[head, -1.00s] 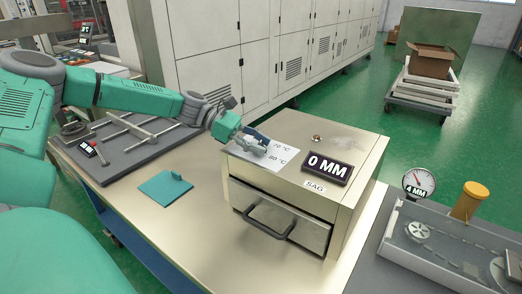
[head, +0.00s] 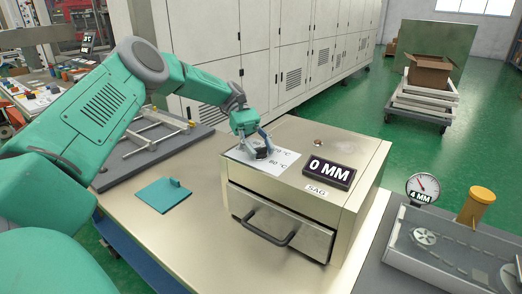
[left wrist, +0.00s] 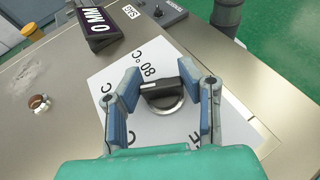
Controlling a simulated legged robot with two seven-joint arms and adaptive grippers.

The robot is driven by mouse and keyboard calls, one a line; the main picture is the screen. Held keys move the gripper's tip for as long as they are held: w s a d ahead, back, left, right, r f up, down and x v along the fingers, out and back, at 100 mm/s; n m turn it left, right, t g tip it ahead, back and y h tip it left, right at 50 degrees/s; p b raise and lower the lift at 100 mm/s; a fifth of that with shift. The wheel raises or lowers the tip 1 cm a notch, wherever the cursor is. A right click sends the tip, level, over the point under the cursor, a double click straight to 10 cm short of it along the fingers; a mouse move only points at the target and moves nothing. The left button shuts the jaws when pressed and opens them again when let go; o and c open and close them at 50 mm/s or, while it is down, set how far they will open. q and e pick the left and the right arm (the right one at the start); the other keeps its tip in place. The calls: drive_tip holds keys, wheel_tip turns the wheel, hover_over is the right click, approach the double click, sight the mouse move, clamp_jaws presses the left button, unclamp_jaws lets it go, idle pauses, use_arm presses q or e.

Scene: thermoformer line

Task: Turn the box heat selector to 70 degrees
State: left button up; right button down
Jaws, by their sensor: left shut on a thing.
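The box (head: 345,205) is a beige metal cabinet with a drawer and dark handle, standing on the bench. On its top lies a white dial plate (head: 292,150) with temperature labels; "80 °C" is readable, and another label is partly covered by my gripper. The heat selector (left wrist: 162,97) is a round knob with a dark grip bar on this plate. My left gripper (head: 261,146) comes down onto it from above. In the left wrist view my left gripper (left wrist: 160,86) has its fingers on either side of the dark bar, shut on it. My right gripper is not in view.
A "0 MM" display (head: 328,172) and a SAG label sit on the box top right of the plate. A teal plate (head: 163,195) lies on the bench to the left. A gauge (head: 423,186) and clear-covered unit stand at the right.

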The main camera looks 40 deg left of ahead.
use_arm(q)
drive_tip(key=shift+a+m+g, duration=0.1)
drive_tip(key=shift+m+g, duration=0.2)
idle(0.4)
drive_tip(key=o, duration=1.2)
drive_tip(key=shift+w, duration=0.1)
drive_tip(key=shift+w+a+f, duration=0.1)
drive_tip(key=shift+a, duration=0.05)
wheel_tip(320, 180, up, 9)
drive_tip(key=shift+a+r, duration=0.2)
drive_tip(key=shift+r, duration=0.2)
